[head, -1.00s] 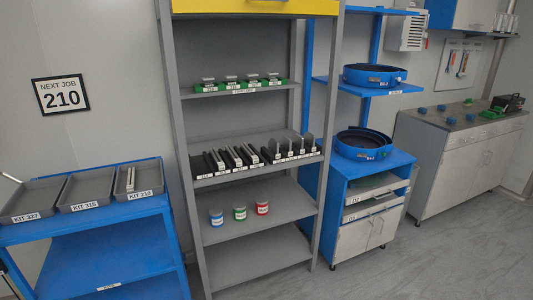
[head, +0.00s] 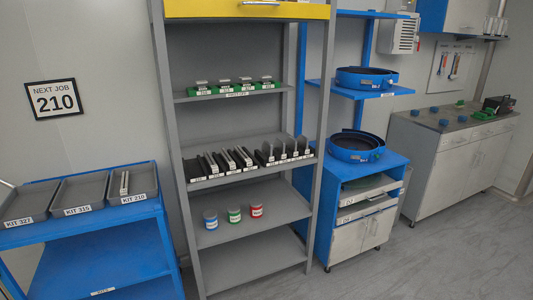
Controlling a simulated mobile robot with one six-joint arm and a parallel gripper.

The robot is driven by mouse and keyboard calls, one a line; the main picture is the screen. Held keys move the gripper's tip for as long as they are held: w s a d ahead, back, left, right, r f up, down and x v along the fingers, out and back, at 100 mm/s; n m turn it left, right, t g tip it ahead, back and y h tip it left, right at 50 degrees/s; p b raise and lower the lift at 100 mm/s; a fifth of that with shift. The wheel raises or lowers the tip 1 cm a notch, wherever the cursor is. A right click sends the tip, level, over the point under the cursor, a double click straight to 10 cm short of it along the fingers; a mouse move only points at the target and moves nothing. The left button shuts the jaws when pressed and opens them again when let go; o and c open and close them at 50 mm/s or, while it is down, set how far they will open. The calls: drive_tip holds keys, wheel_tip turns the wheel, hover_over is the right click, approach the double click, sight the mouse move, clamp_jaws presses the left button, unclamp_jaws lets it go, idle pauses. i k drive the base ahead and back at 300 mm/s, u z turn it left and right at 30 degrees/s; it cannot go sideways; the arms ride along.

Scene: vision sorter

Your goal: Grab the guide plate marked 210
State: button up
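The middle shelf (head: 263,172) of the grey rack holds a row of black holders. The left ones (head: 228,160) carry pale bars, and the right ones (head: 285,150) hold upright grey plates. Their small labels are too small to read, so I cannot tell which piece is marked 210. A sign (head: 57,100) on the wall reads NEXT JOB 210. The tray labelled KIT 210 (head: 144,191) stands on the blue cart with a pale metal bar in it. My gripper is not in view.
The blue cart (head: 100,240) also carries trays KIT 315 (head: 82,190) and KIT 327 (head: 28,205). Green holders (head: 235,90) sit on the upper shelf, several cans (head: 234,215) on a lower one. Blue round bowls (head: 356,148) stand right. The floor (head: 420,260) at lower right is clear.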

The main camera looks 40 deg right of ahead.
sight(266, 148)
drive_tip(key=z, duration=0.05)
drive_tip(key=i, duration=0.9)
drive_tip(key=u, duration=0.05)
